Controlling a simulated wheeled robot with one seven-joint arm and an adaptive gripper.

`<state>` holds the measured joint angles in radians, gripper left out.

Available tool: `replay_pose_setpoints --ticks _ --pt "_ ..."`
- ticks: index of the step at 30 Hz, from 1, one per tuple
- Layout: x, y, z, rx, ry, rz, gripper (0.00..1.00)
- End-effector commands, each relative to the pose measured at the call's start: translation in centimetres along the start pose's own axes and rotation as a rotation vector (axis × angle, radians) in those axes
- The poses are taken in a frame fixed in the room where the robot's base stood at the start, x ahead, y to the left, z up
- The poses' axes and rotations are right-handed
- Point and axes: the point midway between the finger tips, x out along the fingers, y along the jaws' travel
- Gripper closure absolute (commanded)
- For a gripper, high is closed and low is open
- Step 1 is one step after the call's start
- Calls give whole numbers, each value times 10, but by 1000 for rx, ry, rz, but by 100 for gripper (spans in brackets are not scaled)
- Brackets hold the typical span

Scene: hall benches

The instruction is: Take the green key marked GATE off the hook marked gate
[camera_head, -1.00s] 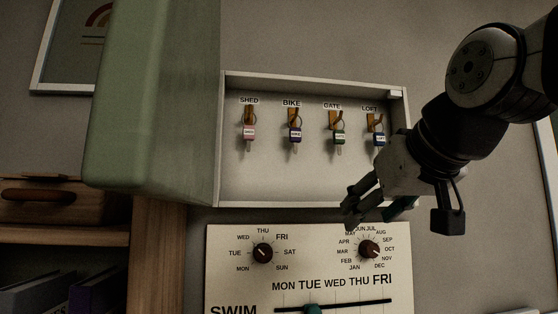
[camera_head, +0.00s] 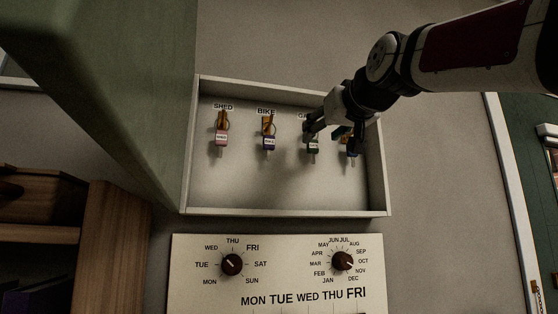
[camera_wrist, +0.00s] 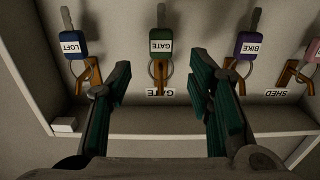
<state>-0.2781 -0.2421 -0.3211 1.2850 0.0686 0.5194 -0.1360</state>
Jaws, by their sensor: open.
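The green GATE key (camera_wrist: 161,47) hangs by its ring on the brown gate hook (camera_wrist: 158,75). In the wrist view, which shows the labels upside down, it lies between the tips of my open gripper (camera_wrist: 160,72). The green-padded fingers stand on both sides of the hook and ring, apart from the key. In the head view my gripper (camera_head: 322,127) is inside the key box in front of the gate hook and covers most of its label. The lower part of the GATE key (camera_head: 313,148) shows below the fingers.
The purple BIKE key (camera_wrist: 248,45) and blue LOFT key (camera_wrist: 72,47) hang close on either side. The pink SHED key (camera_head: 221,139) hangs farther left. The box's rim (camera_head: 290,212) surrounds them. A green panel (camera_head: 120,90) stands left; a dial board (camera_head: 205,290) is below.

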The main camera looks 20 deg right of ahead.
Motion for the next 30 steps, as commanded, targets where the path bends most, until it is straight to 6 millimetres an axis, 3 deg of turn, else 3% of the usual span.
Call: replay_pose_setpoints --ticks 7,15,25,26,30 --pt "17 -1 3 0 -2 -1 53" --pt "53 -1 9 0 -2 0 53" --pt "60 -1 8 0 0 0 53" --pt "60 -1 8 0 0 0 55" --pt "60 -1 8 1 0 0 87"
